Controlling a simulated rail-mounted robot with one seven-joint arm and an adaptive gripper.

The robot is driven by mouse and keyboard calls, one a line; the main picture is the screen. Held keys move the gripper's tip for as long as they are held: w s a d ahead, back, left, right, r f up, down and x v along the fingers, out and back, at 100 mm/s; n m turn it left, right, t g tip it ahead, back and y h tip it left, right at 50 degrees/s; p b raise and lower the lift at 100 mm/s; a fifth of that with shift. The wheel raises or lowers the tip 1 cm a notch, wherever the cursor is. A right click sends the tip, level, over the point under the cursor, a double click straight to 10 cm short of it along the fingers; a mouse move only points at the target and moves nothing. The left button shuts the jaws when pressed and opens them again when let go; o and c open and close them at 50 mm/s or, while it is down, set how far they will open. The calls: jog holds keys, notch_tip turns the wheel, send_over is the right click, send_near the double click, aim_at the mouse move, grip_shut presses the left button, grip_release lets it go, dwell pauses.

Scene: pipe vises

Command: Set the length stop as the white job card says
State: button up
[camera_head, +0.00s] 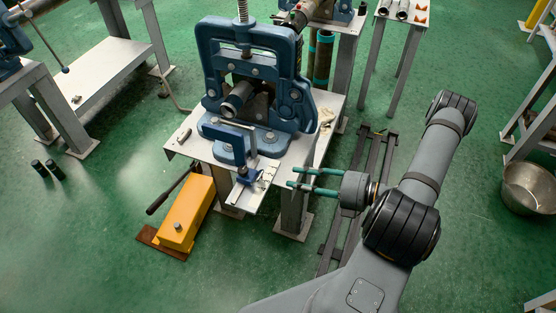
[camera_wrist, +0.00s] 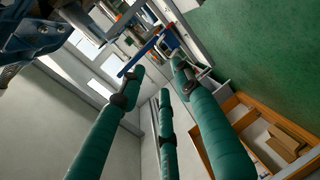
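A blue pipe vise (camera_head: 255,80) stands on a metal bench and holds a short metal pipe (camera_head: 236,100). In front of it is a blue upright plate (camera_head: 224,146), and a smaller blue clamp piece (camera_head: 246,176) sits on a pale narrow ledge; these look like the length stop. A pale card-like patch (camera_head: 267,174) lies beside the clamp piece, but I cannot read it or tell if it is the job card.
A yellow pedal unit (camera_head: 187,213) with a dark lever stands on the floor at the bench's left. A steel bowl (camera_head: 528,188) is at far right. Other benches stand behind and left. In the wrist view, an orange-rimmed tray (camera_wrist: 268,140) lies lower right.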

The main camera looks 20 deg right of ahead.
aim_at(261, 174)
jog(key=p+x, duration=0.1)
jog(key=x, duration=0.9)
jog(key=shift+a+f, duration=0.1)
jog(key=shift+c, duration=1.1)
grip_shut()
